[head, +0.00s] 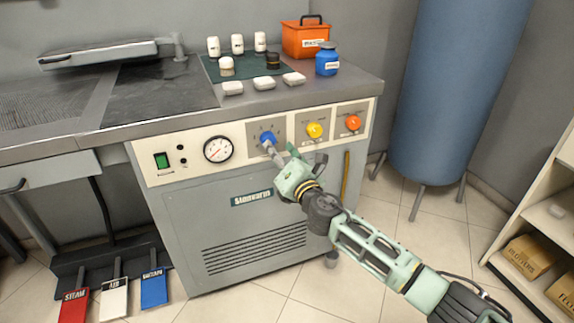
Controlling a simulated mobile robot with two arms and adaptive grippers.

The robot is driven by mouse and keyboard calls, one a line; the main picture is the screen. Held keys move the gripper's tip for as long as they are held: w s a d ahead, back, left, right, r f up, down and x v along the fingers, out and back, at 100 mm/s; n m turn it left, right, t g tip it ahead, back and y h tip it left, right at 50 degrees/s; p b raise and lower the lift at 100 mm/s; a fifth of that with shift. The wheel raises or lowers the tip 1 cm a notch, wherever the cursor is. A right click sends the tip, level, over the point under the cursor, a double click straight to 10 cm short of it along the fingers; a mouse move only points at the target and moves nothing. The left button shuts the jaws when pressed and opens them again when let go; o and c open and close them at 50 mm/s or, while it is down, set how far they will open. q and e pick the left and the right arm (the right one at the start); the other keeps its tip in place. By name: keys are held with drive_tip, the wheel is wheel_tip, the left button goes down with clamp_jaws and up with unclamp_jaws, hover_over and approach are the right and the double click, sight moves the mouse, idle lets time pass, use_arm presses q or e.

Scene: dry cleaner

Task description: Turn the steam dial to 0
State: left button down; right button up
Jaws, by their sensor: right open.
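Three dials sit on the cream control panel (190,165) of the machine: a blue dial (267,138), a yellow dial (314,130) and an orange dial (353,122). Each is on a grey plate; the labels and numbers are too small to read, so I cannot tell which one is the steam dial or its setting. My right gripper (272,150) is open, its fingertips just below and in front of the blue dial. I cannot tell whether they touch it. The gripper hides part of the plate's lower edge. My left gripper is not in view.
A pressure gauge (217,149) and a green switch (161,160) are left of the dials. White bottles (237,44), a blue jar (327,59) and an orange box (305,38) stand on the top. Coloured pedals (114,297) are at lower left; shelves (535,225) at right.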

drive_tip(key=v, duration=0.6)
drive_tip(key=shift+s, duration=0.15)
drive_tip(key=shift+f, duration=0.1)
